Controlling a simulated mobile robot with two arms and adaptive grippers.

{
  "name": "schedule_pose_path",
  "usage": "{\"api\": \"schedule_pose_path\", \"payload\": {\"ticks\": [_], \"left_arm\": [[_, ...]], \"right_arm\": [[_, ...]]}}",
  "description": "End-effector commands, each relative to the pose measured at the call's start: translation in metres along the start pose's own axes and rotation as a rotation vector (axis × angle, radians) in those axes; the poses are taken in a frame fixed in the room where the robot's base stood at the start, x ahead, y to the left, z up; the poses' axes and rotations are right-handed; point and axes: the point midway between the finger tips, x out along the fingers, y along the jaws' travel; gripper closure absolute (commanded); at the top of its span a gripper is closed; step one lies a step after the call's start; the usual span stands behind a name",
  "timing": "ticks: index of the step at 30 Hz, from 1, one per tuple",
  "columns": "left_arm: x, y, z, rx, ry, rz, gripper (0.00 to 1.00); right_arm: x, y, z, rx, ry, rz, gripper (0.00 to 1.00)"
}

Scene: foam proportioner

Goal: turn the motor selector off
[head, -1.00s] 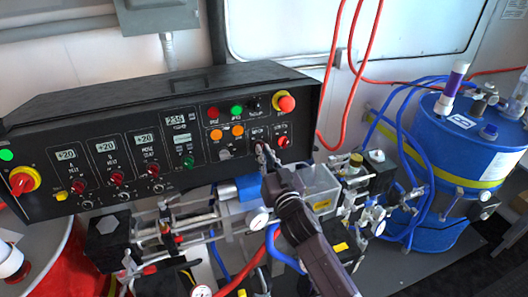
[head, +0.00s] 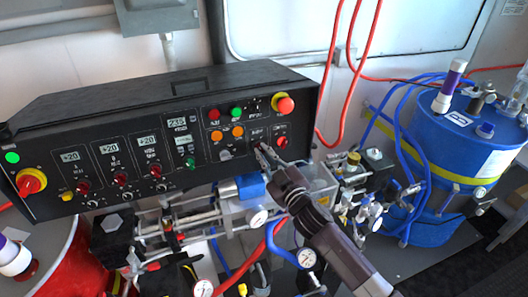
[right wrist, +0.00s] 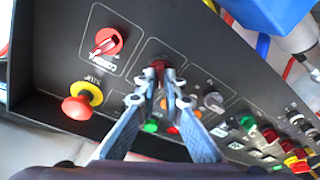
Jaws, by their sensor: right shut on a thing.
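The black control panel (head: 110,150) carries the motor selector, a small red knob (right wrist: 158,65) in its own outlined box; the label there is too small to read. My right gripper (right wrist: 163,76) is shut on this knob, its two fingertips on either side of it. In the head view, my right gripper (head: 263,152) reaches the lower right part of the panel from below, and its fingers hide the knob. The knob's pointing direction cannot be told. My left gripper is in neither view.
A red control knob (right wrist: 108,42) and a red emergency stop (right wrist: 82,103) with a yellow collar sit close to the fingers. A grey knob (right wrist: 214,101) is on the other side. Pipes, gauges (head: 306,257) and hoses crowd the space below the panel. A blue drum (head: 450,150) stands right.

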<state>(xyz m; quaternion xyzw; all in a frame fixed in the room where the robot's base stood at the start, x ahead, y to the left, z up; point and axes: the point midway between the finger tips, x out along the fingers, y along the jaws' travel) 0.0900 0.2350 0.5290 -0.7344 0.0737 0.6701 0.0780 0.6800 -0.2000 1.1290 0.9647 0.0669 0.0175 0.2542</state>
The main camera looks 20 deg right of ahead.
Motion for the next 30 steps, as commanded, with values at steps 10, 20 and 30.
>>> {"api": "schedule_pose_path", "payload": {"ticks": [10,20,30], "left_arm": [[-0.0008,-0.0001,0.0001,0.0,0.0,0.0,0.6],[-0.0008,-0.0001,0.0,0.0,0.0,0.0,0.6],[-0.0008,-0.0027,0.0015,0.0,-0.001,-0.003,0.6]], "right_arm": [[0.0,-0.0001,0.0003,-0.017,0.0,-0.003,1.0],[0.0,0.0,0.0002,-0.015,0.0,-0.003,0.74],[-0.0039,-0.0004,0.0006,-0.013,-0.001,-0.003,0.74]]}}
